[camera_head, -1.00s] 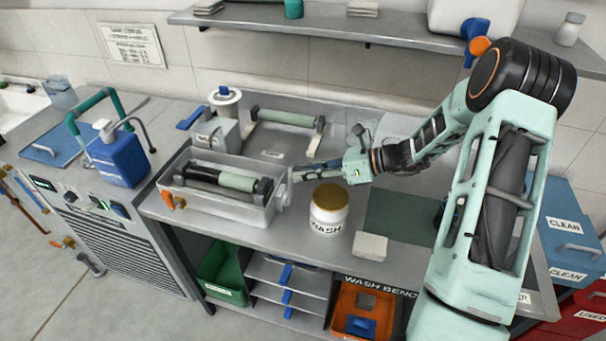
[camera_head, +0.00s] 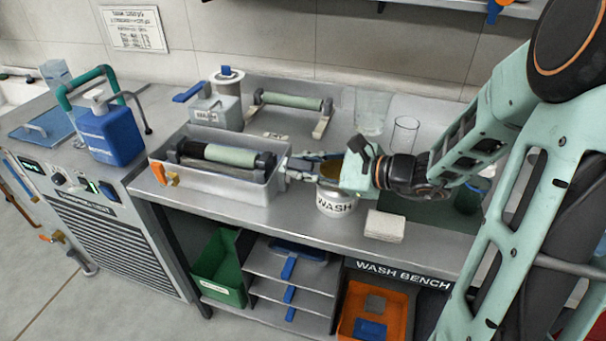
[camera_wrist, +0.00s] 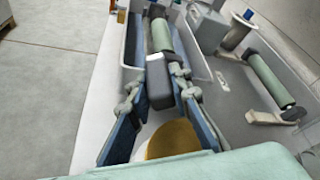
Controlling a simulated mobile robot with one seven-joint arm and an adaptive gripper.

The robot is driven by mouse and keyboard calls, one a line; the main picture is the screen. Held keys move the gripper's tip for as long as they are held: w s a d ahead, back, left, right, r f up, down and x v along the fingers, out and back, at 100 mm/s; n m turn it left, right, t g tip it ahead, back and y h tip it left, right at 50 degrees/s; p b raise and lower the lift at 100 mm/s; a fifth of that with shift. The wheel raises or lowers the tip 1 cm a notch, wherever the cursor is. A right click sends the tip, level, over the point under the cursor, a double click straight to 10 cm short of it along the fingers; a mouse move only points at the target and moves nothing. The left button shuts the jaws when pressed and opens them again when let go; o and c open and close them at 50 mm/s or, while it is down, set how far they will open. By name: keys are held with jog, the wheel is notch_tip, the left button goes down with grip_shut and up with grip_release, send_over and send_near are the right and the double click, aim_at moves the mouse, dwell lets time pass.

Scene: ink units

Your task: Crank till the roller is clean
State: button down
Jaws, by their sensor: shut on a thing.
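The wash trough (camera_head: 215,186) stands on the bench with the roller (camera_head: 230,155) lying along it. The roller's middle shows pale green; both ends look dark, and I cannot tell whether that is ink. In the wrist view the roller (camera_wrist: 160,36) runs away from me, green with a dark far end. My gripper (camera_head: 290,166) is at the trough's right end, shut on the crank handle. In the wrist view the grey handle (camera_wrist: 160,88) sits between the fingers of my gripper (camera_wrist: 162,100). The crank's arm is mostly hidden.
A WASH jar (camera_head: 337,206) stands just under my wrist, partly hidden. Behind are a second roller (camera_head: 292,101) on a stand and a grey WASH container (camera_head: 215,108). A white block (camera_head: 385,226) lies at the front edge; a blue bottle (camera_head: 112,135) stands left.

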jog(key=shift+s+a+f+b, duration=0.25)
jog(key=shift+s+f+b, duration=0.2)
jog(key=shift+s+b, duration=0.1)
jog(key=c, duration=1.8)
grip_release()
jog(key=shift+o, duration=0.2)
jog(key=shift+d+r, duration=0.1)
jog(key=shift+r, duration=0.05)
jog(key=shift+d+r, duration=0.1)
jog(key=shift+d, duration=0.2)
jog(key=v, duration=1.1)
jog(key=shift+s, duration=0.2)
